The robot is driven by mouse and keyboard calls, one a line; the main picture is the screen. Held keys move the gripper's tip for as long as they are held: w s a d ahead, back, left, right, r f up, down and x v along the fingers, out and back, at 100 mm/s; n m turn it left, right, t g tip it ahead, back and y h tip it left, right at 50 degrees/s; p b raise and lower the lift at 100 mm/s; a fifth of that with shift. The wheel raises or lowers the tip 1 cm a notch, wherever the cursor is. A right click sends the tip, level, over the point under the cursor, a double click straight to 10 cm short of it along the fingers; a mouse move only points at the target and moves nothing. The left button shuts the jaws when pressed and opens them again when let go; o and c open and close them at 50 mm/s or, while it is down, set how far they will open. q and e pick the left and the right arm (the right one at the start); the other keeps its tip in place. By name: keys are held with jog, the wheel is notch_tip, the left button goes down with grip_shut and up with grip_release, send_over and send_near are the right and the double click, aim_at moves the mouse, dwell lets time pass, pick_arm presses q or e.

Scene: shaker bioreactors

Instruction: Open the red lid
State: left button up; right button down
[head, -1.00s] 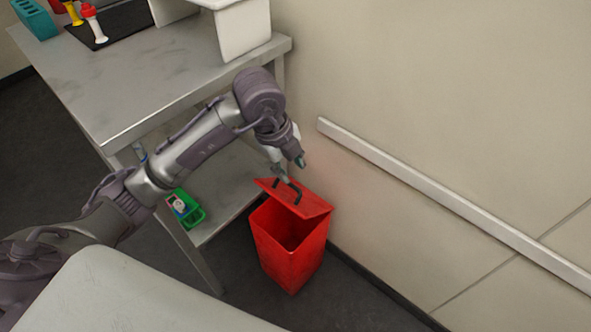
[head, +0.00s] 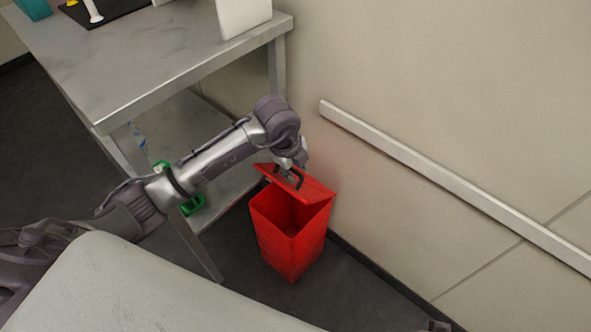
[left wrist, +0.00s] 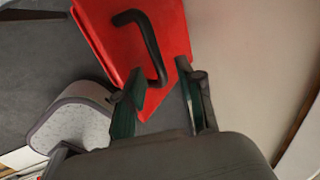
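The red lid (head: 316,188) is tilted up at the back of the red bin (head: 289,236), and the bin's dark mouth shows in front of it. A black curved handle (head: 298,178) is on the lid. In the left wrist view the lid (left wrist: 100,45) and handle (left wrist: 150,45) fill the upper middle. My left gripper (head: 287,174) is at the handle in the head view. In the left wrist view its two fingers (left wrist: 163,90) are apart, with the handle's lower end between them in the picture. I cannot tell whether they touch it.
A metal table (head: 150,60) stands to the left, with a lower shelf (head: 222,180) beside the bin. A green container (head: 193,205) sits on that shelf. The wall with a white rail (head: 430,178) is close on the right. Dark floor is clear in front of the bin.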

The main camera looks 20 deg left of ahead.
pick_arm(q)
jog(key=shift+f, duration=0.1)
grip_shut()
jog(key=shift+w, duration=0.15)
dwell(0.3)
